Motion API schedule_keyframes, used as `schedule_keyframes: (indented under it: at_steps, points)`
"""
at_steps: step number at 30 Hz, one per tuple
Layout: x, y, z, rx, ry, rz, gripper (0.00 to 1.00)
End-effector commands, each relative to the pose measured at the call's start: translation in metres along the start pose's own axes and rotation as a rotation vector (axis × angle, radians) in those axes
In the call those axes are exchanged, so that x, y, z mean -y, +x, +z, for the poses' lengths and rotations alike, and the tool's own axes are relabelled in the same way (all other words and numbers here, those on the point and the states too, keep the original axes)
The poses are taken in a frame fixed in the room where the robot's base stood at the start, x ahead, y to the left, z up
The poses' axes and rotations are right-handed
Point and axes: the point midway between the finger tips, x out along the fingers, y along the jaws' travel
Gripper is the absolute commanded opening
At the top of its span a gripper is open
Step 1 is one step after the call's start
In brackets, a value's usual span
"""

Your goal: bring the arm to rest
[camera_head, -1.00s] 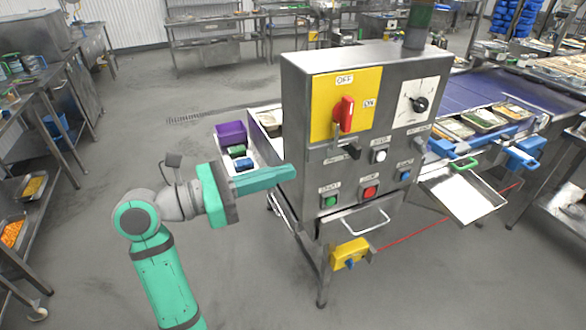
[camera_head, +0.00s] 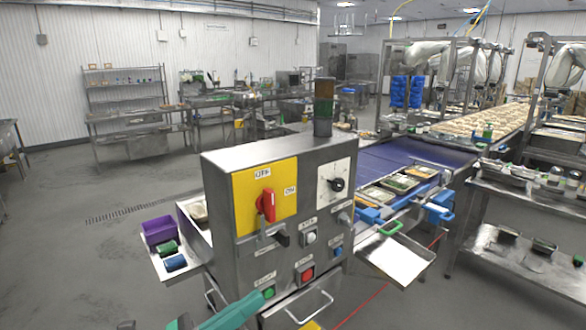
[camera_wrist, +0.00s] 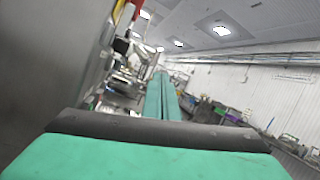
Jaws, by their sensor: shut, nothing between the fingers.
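My gripper (camera_head: 236,312) shows at the bottom of the head view, its green fingers reaching up toward the lower front of the grey control box (camera_head: 222,192). In the wrist view my gripper (camera_wrist: 163,82) has its two long green fingers side by side, shut, with nothing between them. The fingertips appear near the green button (camera_head: 268,292); I cannot tell whether they touch it. Most of my arm is below the edge of the head view.
The box carries a red switch (camera_head: 266,205), a black dial (camera_head: 336,184) and a red button (camera_head: 306,275). A side tray (camera_head: 150,262) with a purple bin (camera_head: 158,230) is at left. A blue conveyor (camera_head: 375,160) runs behind. Floor (camera_head: 70,260) at left is clear.

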Motion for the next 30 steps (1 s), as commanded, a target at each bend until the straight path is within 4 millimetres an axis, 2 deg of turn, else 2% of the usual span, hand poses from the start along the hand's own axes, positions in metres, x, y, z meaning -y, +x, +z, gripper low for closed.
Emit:
schedule_keyframes:
  at_steps: [1,6,14,23,30]
  points:
    - [0.008,0.004,-0.013,0.048,-0.063,-0.027,0.00]
    - [0.034,0.009,-0.039,0.210,-0.265,-0.102,0.00]
    - [0.064,0.000,-0.075,0.447,-0.598,-0.174,0.00]
    - [0.087,-0.025,-0.121,0.700,-1.011,-0.192,0.00]
    - [0.100,-0.053,-0.166,0.890,-1.351,-0.147,0.00]
